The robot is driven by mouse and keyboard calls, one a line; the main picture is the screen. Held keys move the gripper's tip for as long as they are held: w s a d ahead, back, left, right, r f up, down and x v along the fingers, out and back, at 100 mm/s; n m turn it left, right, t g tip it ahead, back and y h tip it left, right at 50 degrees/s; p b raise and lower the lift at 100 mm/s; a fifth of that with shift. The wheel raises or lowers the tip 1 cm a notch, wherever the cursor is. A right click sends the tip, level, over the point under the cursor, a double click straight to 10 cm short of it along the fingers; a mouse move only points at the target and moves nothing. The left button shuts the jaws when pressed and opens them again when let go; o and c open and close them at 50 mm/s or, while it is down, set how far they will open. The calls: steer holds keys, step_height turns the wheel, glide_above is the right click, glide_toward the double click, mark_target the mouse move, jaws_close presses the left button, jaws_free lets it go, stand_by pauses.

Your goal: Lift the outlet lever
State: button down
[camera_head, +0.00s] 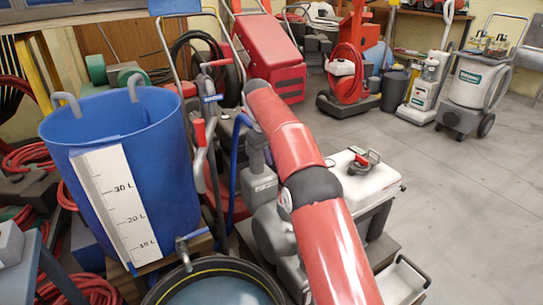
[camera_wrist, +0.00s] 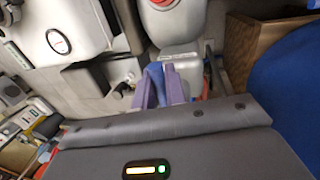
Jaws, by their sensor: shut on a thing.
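My gripper (camera_wrist: 159,88) shows in the wrist view as two purple fingers. They are shut on a short blue piece (camera_wrist: 154,72), which looks like the outlet lever's grip. The fingers hide much of it, and its tilt is hard to tell. A grey machine housing (camera_wrist: 178,50) lies just beyond the fingertips. In the head view my red arm crosses the middle, and I cannot make out the fingertips or the held lever there. A blue barrel (camera_head: 165,185) with a litre scale stands left of the arm; it also shows at the right of the wrist view (camera_wrist: 295,80).
A machine with a white tank (camera_head: 365,180) stands right of my arm. A dark round tub (camera_head: 215,285) sits at the front. Red hoses (camera_head: 85,290) lie at lower left. A wooden box (camera_wrist: 255,50) is near the barrel. The floor (camera_head: 470,210) at right is clear.

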steer(key=c, duration=1.5)
jaws_free()
steer(key=shift+f, duration=0.1)
